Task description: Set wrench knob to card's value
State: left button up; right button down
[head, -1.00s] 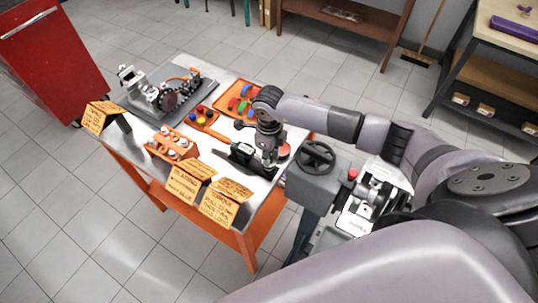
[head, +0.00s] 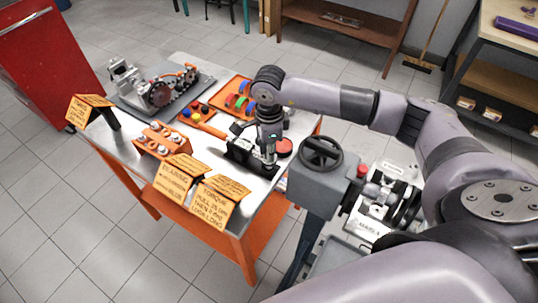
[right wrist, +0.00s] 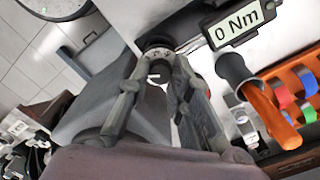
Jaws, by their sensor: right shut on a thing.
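The torque wrench lies near the table's front right, largely hidden by my right gripper (head: 268,160). In the right wrist view its display (right wrist: 236,22) reads "0 Nm". A dark round knob (right wrist: 157,50) with pale marks sits beside the display. My right gripper (right wrist: 155,72) is shut on the knob, with its fingers on either side. The orange torque card (head: 212,210) stands at the table's front edge; its number looks like 25, but the small print is hard to read. My left gripper is not in view.
A second orange card (head: 175,178) stands left of the torque card. An orange block with several pale pegs (head: 160,140), an engine on a grey tray (head: 150,90) and an orange tray (head: 238,88) are on the table. A handwheel (head: 321,153) stands right of the table.

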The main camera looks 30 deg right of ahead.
jog(key=shift+n, duration=0.3)
jog(key=c, duration=1.4)
grip_release()
jog(key=shift+c, duration=0.2)
jog(key=shift+r, duration=0.1)
notch_tip(320, 180, up, 12)
